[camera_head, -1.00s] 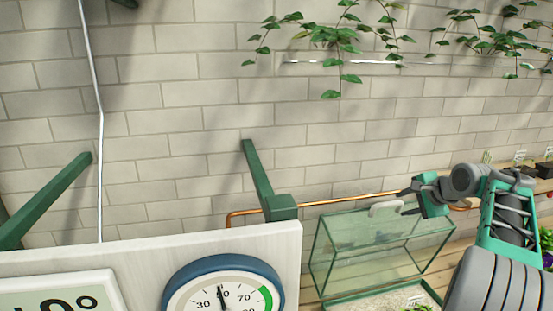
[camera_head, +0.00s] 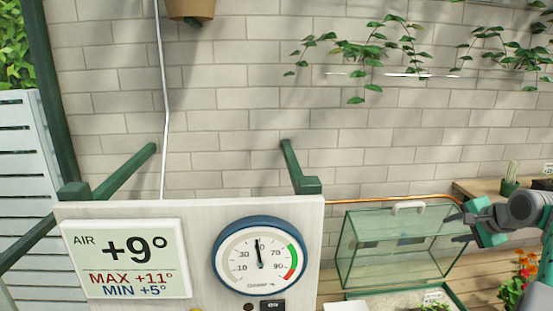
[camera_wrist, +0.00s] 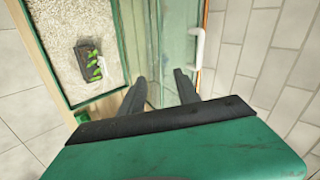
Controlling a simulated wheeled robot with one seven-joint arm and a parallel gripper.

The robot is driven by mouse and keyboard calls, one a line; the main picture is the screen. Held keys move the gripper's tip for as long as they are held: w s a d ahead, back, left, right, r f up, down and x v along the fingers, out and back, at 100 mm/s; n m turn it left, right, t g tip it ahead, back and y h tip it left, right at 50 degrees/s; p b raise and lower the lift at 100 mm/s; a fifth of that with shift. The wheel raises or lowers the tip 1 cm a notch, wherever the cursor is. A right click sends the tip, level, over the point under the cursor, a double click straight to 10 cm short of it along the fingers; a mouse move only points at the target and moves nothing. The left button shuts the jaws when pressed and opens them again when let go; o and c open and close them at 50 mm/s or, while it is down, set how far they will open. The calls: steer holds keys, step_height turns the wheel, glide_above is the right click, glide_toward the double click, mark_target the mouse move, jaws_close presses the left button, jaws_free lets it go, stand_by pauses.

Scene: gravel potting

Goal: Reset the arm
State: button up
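My gripper (camera_head: 462,228) is at the right of the head view, at the right end of the glass case (camera_head: 395,250). In the wrist view my gripper (camera_wrist: 162,92) shows two dark fingers apart with nothing between them. They point toward the green-tinted glass, and I cannot tell whether they touch it. A pale handle (camera_wrist: 196,50) is right of the fingers in the wrist view. My arm reaches in from the right edge of the head view.
A white board holds a +9° display (camera_head: 125,258) and a round dial (camera_head: 260,256). A gravel tray (camera_wrist: 75,45) with a small plant in a dark pot lies beside the glass. Orange flowers (camera_head: 525,265) and a cactus (camera_head: 510,180) stand at the right. Vines hang above.

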steer(key=s+a+f+n+g, duration=0.3)
steer(key=s+f+n+g, duration=0.35)
steer(key=s+f, duration=1)
steer(key=s+a+f+n+g+b, duration=0.15)
steer(key=s+a, duration=0.25)
steer(key=a, duration=0.4)
steer(key=s+a+f+n, duration=0.2)
steer(key=s+a, duration=0.3)
steer(key=a, duration=0.4)
steer(key=w+a+r+n+t, duration=0.1)
steer(key=a+r+n, duration=0.1)
steer(key=a, duration=0.6)
steer(key=w+a+r+n+t, duration=0.1)
steer(key=a+r+n+t, duration=0.1)
steer(key=a+r, duration=0.3)
steer(key=a+n+b, duration=0.1)
steer(key=a, duration=0.1)
steer(key=shift+a, duration=0.4)
